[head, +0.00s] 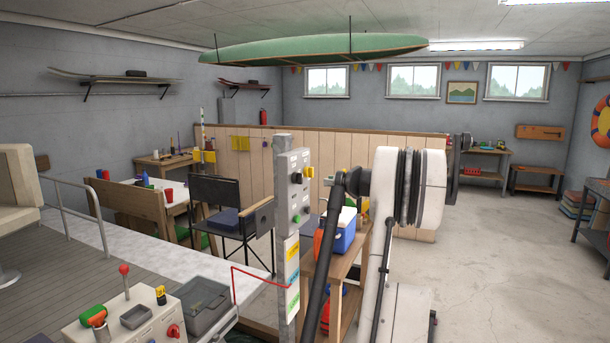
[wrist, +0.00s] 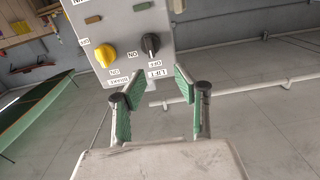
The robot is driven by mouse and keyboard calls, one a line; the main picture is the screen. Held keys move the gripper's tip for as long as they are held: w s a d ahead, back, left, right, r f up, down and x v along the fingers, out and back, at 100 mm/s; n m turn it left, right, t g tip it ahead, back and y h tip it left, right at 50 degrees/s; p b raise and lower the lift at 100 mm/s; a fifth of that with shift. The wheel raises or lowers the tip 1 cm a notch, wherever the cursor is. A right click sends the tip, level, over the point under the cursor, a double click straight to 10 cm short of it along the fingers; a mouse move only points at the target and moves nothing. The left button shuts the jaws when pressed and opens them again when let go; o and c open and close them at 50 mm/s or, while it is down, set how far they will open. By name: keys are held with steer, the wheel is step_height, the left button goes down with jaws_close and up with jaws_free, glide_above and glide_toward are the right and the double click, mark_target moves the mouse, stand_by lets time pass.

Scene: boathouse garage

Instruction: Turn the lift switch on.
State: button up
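The lift switch (wrist: 151,44) is a black rotary knob on a grey control panel (wrist: 125,22), with LIFT, ON and OFF labels upside down in the wrist view. Its ridge looks roughly upright in that view, near the OFF label; the exact setting is hard to read. A yellow knob (wrist: 104,54) sits to its left. My gripper (wrist: 162,77) is open and empty, its green-padded fingers spread in front of the panel, just below the black knob, apparently not touching it. In the head view the control box (head: 294,190) stands on a post; my gripper is not clearly visible there.
A wooden shelf with a blue cooler (head: 343,235) stands behind the post. A console (head: 125,325) with a red-knobbed lever is at the lower left. A green boat (head: 310,47) hangs from the ceiling. The concrete floor (head: 490,270) at right is clear.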

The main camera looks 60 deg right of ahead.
mark_target(302, 176)
steer(key=w+p, duration=0.1)
steer(key=w, duration=0.2)
steer(key=w+d, duration=0.1)
steer(key=w, duration=0.3)
steer(key=w+p, duration=0.1)
steer(key=w, duration=0.3)
steer(key=shift+w+d+p, duration=0.1)
steer(key=shift+d+p, duration=0.05)
steer(key=shift+p, duration=0.15)
steer(key=shift+c, duration=0.5)
jaws_close()
